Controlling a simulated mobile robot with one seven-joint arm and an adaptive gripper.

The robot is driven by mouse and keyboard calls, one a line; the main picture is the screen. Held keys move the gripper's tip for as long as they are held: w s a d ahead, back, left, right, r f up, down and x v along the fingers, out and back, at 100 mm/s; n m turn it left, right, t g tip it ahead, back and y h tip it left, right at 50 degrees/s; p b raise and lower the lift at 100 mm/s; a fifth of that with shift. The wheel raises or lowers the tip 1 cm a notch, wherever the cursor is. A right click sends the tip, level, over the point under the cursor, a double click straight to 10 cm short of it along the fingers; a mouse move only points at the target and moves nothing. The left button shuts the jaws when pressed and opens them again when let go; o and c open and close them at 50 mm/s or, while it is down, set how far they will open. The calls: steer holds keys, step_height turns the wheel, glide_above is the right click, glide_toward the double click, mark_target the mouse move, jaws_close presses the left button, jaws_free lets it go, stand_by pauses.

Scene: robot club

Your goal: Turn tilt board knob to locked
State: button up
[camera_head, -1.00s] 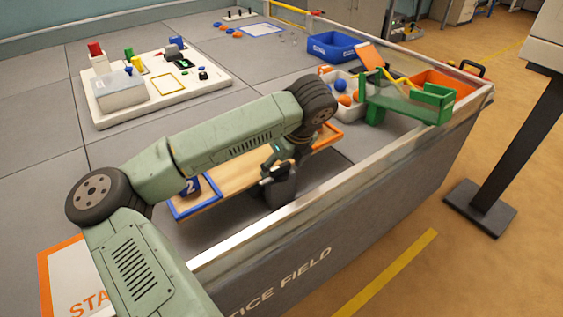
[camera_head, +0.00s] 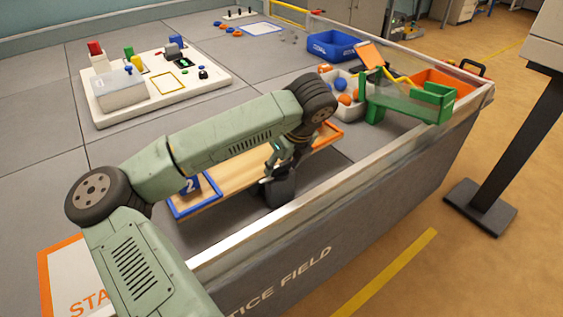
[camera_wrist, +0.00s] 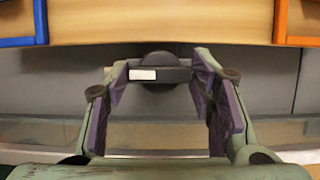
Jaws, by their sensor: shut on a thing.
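The tilt board (camera_head: 235,172) is a wooden plank with a blue-edged end at the left and an orange-edged end at the right. It also spans the top of the wrist view (camera_wrist: 160,22). Its knob (camera_wrist: 160,75) is dark and round with a bar across it and a white mark on the bar's left end. My gripper (camera_wrist: 160,80) is shut on the knob's bar, one finger at each end. In the head view my gripper (camera_head: 275,172) is at the near side of the board, above a dark support block (camera_head: 281,190). The knob is hidden there.
The field's pale rim (camera_head: 300,208) runs close in front of the gripper. A green ramp structure (camera_head: 410,100) and a white bin with balls (camera_head: 345,115) stand behind to the right.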

steer(key=shift+f+m+b, duration=0.2)
steer(key=shift+m+b, duration=0.1)
steer(key=shift+b, duration=0.25)
steer(key=shift+f+m+b, duration=0.15)
steer(key=shift+m+b, duration=0.35)
steer(key=shift+b, duration=0.6)
steer(key=m+h+b, duration=0.1)
steer(key=b, duration=0.1)
steer(key=shift+a+m+t+b, duration=0.1)
steer(key=shift+m+t+b, duration=0.2)
steer(key=shift+t+b, duration=0.1)
steer(key=m+h+b, duration=0.1)
steer(key=m+b, duration=0.3)
steer(key=b, duration=0.1)
steer(key=shift+a+h, duration=0.1)
steer(key=shift+h, duration=0.3)
steer(key=m, duration=0.2)
steer(key=m+h+b, duration=0.1)
steer(key=m, duration=0.1)
steer(key=m+h, duration=0.1)
steer(key=shift+a+r+m+b, duration=0.1)
steer(key=shift+r+m+b, duration=0.25)
steer(key=shift+m+b, duration=0.05)
steer(key=m, duration=0.2)
steer(key=m+g+h, duration=0.1)
steer(key=m, duration=0.1)
steer(key=shift+w+m+g, duration=0.1)
steer(key=shift+m+g, duration=0.2)
steer(key=shift+m, duration=0.1)
steer(key=shift+h, duration=0.3)
